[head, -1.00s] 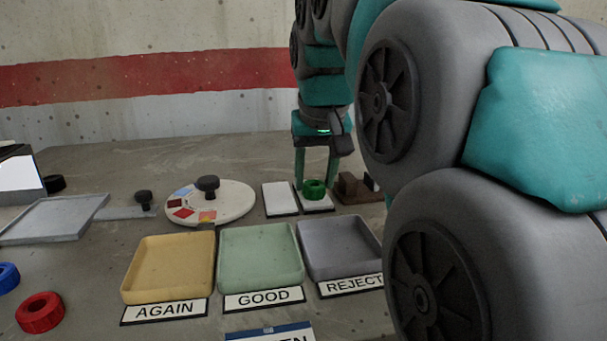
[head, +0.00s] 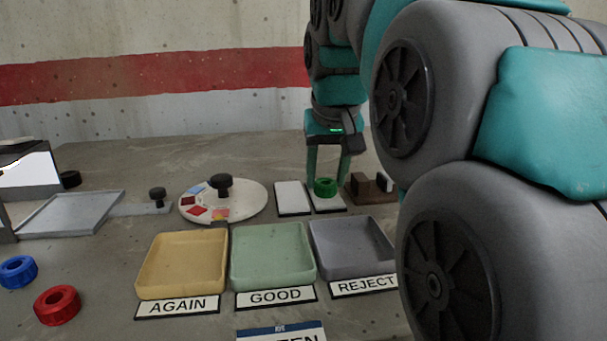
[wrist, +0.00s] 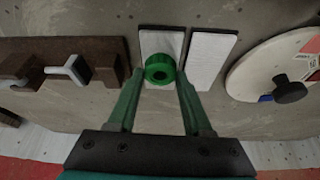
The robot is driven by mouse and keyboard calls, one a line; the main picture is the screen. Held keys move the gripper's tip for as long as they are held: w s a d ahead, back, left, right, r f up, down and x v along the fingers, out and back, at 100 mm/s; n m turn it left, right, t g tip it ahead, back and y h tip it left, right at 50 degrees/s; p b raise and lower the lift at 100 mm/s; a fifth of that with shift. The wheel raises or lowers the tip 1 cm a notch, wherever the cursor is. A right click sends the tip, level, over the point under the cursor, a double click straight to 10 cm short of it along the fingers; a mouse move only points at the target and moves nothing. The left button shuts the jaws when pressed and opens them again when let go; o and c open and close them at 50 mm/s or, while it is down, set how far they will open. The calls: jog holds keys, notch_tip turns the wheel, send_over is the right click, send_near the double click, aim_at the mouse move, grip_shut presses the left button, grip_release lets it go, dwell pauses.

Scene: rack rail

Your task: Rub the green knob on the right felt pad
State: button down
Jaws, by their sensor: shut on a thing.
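The green knob (head: 325,187) is a ribbed ring with a hole in its top. It sits upright at the right felt pad (head: 330,205), a white strip with a dark edge. My gripper (head: 326,183) points down and is shut on the knob, one finger on each side. In the wrist view the knob (wrist: 160,68) is between the fingertips, over the right pad (wrist: 158,42), which appears on the left there. A greyish area shows on that pad; I cannot tell whether it is a mark or a shadow. Whether the knob touches the felt is hard to tell.
The left felt pad (head: 292,197) is empty, close beside. A round white plate (head: 250,205) with coloured patches stands further left. A brown block fixture (head: 365,192) is just right. AGAIN (head: 150,265), GOOD (head: 272,270) and REJECT (head: 352,250) trays lie in front, empty.

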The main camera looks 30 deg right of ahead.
jog(key=shift+w+d+r, duration=0.1)
jog(key=shift+w+d, duration=0.05)
jog(key=shift+w, duration=0.35)
jog(key=shift+w+d, duration=0.15)
jog(key=shift+w, duration=0.35)
jog(key=shift+w+d+p, duration=0.2)
jog(key=shift+w+p, duration=0.2)
jog(key=shift+w, duration=0.35)
jog(key=shift+s+a, duration=0.15)
jog(key=shift+s, duration=0.55)
jog(key=shift+s+a+f+b, duration=0.1)
jog(key=shift+s+a+b, duration=0.1)
jog(key=shift+s, duration=0.3)
jog(key=shift+s+a+f+b, duration=0.1)
jog(key=shift+s+b, duration=0.05)
jog(key=shift+s, duration=0.3)
jog(key=shift+s+a+r, duration=0.1)
jog(key=shift+s+a, duration=0.05)
jog(key=shift+s, duration=0.4)
jog(key=shift+s+a+r, duration=0.1)
jog(key=shift+s+a, duration=0.05)
jog(key=shift+s, duration=0.35)
jog(key=shift+w+d, duration=0.3)
jog(key=shift+w, duration=0.7)
jog(key=shift+w+d, duration=0.25)
jog(key=shift+w, duration=0.7)
jog(key=shift+w+d+f+p, duration=0.2)
jog(key=shift+w+p, duration=0.15)
jog(key=shift+w, duration=0.35)
jog(key=shift+s, duration=0.1)
